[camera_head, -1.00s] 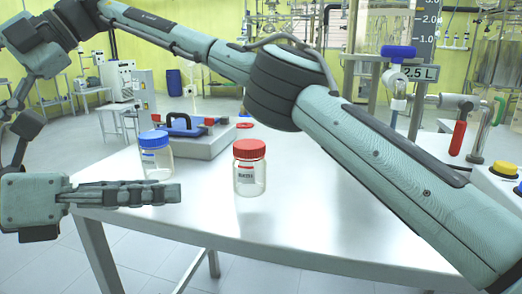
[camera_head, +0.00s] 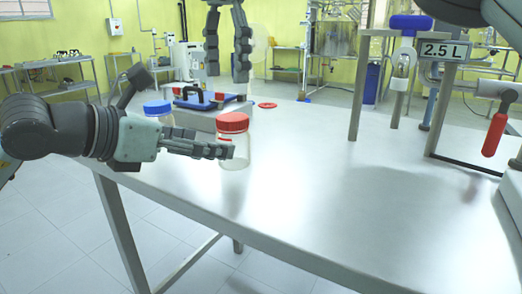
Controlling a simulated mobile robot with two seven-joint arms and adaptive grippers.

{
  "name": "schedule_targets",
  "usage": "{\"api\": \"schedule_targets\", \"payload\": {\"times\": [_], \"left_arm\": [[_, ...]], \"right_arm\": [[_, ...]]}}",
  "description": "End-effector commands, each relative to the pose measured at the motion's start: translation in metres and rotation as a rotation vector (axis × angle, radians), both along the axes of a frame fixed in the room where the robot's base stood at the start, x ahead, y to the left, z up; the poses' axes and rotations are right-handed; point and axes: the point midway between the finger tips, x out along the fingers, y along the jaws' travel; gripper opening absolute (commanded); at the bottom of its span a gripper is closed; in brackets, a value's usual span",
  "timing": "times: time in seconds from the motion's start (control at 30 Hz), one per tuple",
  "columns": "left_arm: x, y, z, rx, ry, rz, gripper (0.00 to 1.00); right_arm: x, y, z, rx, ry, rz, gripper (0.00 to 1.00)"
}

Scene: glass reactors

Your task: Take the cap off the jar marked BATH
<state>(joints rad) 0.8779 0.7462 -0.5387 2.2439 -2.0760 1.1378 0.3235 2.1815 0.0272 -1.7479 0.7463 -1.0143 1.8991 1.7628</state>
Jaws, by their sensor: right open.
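A clear glass jar with a red screw cap (camera_head: 233,122) stands upright on the steel table; the cap is on. Its label is mostly hidden and I cannot read BATH on it. A second jar with a blue cap (camera_head: 158,107) stands behind my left gripper, mostly hidden. My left gripper (camera_head: 232,152) comes in from the left, with its fingertips overlapping the red-capped jar's body below the cap; the side-on view does not show whether they grip it. My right gripper (camera_head: 227,80) points down, open and empty, above the red cap and apart from it.
The steel table (camera_head: 330,200) is clear to the right of the jars. A grey device with a blue-and-black handle (camera_head: 195,97) and a flat red disc (camera_head: 268,105) lie behind. A stand with a 2.5 L sign (camera_head: 445,50) and a red-handled valve (camera_head: 495,135) are at right.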

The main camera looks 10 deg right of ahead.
Motion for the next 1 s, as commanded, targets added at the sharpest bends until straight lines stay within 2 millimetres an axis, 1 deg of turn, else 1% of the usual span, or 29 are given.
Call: {"api": "schedule_targets", "payload": {"times": [0.07, 0.17, 0.43, 0.6, 0.77, 1.0], "left_arm": [[0.003, 0.001, 0.000, 0.004, -0.006, 0.009, 0.79], [0.008, -0.004, -0.003, 0.005, -0.008, 0.010, 0.79], [0.034, -0.032, -0.019, 0.004, -0.006, 0.009, 0.79], [0.047, -0.045, -0.026, 0.004, -0.007, 0.010, 0.79], [0.051, -0.050, -0.029, 0.006, -0.007, 0.009, 0.79], [0.052, -0.050, -0.029, 0.005, -0.008, 0.009, 0.79]], "right_arm": [[0.000, -0.004, 0.001, -0.017, -0.002, -0.018, 0.67], [-0.001, -0.006, 0.002, -0.023, -0.003, -0.025, 0.67], [0.000, -0.006, 0.002, -0.020, -0.003, -0.023, 0.67], [0.000, -0.006, 0.002, -0.020, -0.003, -0.023, 0.67], [0.000, -0.006, 0.002, -0.020, -0.003, -0.022, 0.67], [0.000, -0.005, 0.002, -0.020, -0.003, -0.022, 0.67]]}}
